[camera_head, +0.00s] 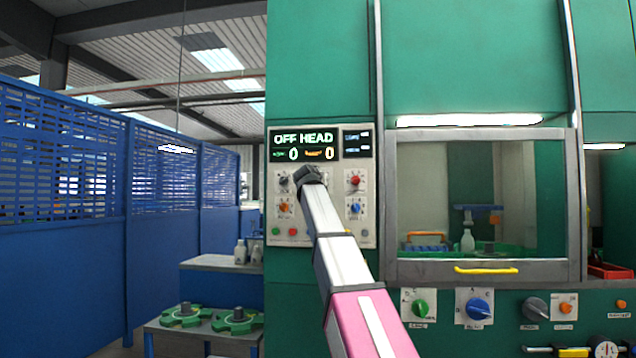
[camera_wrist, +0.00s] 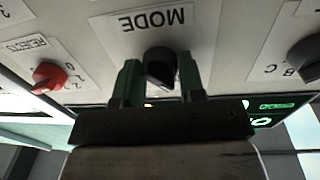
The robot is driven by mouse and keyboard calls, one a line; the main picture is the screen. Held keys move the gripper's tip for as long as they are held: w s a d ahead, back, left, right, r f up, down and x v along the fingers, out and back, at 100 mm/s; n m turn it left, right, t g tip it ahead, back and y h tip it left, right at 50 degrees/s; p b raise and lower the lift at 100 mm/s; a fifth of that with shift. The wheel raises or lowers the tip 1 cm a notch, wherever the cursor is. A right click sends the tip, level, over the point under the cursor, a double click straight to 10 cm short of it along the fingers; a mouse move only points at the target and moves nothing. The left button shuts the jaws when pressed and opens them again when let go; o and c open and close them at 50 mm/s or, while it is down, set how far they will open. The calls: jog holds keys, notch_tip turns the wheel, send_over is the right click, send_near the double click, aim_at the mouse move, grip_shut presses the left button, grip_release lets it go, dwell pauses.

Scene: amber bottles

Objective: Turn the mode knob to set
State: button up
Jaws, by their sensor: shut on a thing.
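The black mode knob (camera_wrist: 159,66) shows in the wrist view under an upside-down "MODE" label (camera_wrist: 150,20). My gripper (camera_wrist: 160,76) has its two green fingers on either side of the knob, shut on it. In the head view my gripper (camera_head: 309,176) reaches the upper middle of the white control panel (camera_head: 325,222) and hides the mode knob. Which way the knob points is hard to tell. The panel's display (camera_head: 304,145) reads "OFF HEAD" with two zeros.
Close by are a red "REJECTS" knob (camera_wrist: 48,76) and another dark knob (camera_wrist: 305,60) marked B and C. Orange (camera_head: 284,208) and blue (camera_head: 355,208) knobs sit lower on the panel. A glazed hatch (camera_head: 460,200) with a yellow handle is to the right.

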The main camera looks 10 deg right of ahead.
jog(key=m, duration=0.8)
jog(key=shift+r+y, duration=0.1)
jog(key=shift+y, duration=0.2)
jog(key=m, duration=0.4)
jog(key=shift+m+y, duration=0.3)
jog(key=shift+m, duration=1.5)
jog(key=o, duration=0.9)
jog(key=shift+s, duration=0.15)
